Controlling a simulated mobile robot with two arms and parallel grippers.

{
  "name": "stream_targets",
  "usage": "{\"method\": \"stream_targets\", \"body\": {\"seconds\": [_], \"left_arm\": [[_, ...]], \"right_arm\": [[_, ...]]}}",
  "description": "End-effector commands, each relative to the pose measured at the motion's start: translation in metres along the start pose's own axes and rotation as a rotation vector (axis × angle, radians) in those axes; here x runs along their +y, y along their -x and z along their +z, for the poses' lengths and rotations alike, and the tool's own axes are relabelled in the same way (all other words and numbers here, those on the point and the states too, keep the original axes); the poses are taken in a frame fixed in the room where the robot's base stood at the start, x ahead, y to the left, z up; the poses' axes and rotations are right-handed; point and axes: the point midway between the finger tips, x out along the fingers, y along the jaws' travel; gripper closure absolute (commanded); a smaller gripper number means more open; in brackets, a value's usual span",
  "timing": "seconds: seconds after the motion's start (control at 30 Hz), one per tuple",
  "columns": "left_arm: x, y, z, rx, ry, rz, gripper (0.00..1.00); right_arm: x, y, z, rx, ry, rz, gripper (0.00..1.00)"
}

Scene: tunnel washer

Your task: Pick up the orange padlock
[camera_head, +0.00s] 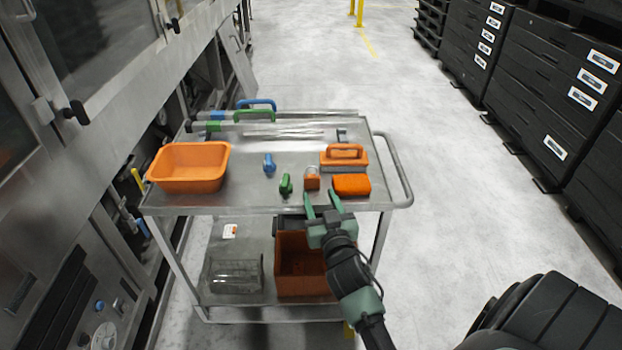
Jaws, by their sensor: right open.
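The orange padlock (312,183) stands near the front edge of the metal cart's top, its pale shackle upward. My right gripper (322,198) is open and empty, its two green fingertips pointing at the cart top just in front of and slightly right of the padlock. The fingers appear apart from it; their exact height relative to it is hard to judge. My left gripper is not in view.
The cart top (240,187) also holds a green item (286,184), a blue item (268,163), an orange sponge-like block (351,185), an orange-handled brush (344,158) and an orange basin (189,166). An orange-brown bin (300,270) stands on the lower shelf. Machinery lines the left.

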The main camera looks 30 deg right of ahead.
Motion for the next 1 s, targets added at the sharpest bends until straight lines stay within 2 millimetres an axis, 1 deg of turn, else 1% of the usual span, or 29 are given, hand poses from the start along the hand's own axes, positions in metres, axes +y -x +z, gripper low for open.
{"method": "stream_targets", "body": {"seconds": [0.4,0.53,0.73,0.77,0.8,0.87,0.9,1.0], "left_arm": [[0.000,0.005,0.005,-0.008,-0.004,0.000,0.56],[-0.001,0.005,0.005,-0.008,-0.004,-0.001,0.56],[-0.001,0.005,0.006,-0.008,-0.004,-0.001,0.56],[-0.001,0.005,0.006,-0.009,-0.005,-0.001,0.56],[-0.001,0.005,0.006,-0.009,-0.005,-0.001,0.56],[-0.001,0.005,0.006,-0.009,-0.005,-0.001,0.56],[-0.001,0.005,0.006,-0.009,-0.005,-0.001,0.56],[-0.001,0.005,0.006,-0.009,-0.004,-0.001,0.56]], "right_arm": [[-0.002,-0.057,0.000,0.001,0.001,0.000,0.52],[-0.002,-0.064,0.001,0.000,0.000,0.000,0.52],[-0.001,-0.064,0.002,-0.001,0.000,0.000,0.52],[-0.001,-0.064,0.002,-0.001,0.000,0.000,0.60],[-0.001,-0.064,0.002,-0.001,0.000,0.000,0.71],[-0.002,-0.064,0.002,-0.001,0.000,0.000,0.88],[-0.002,-0.064,0.002,-0.001,0.000,0.000,0.99],[-0.002,-0.064,0.001,0.000,0.000,0.000,1.00]]}}
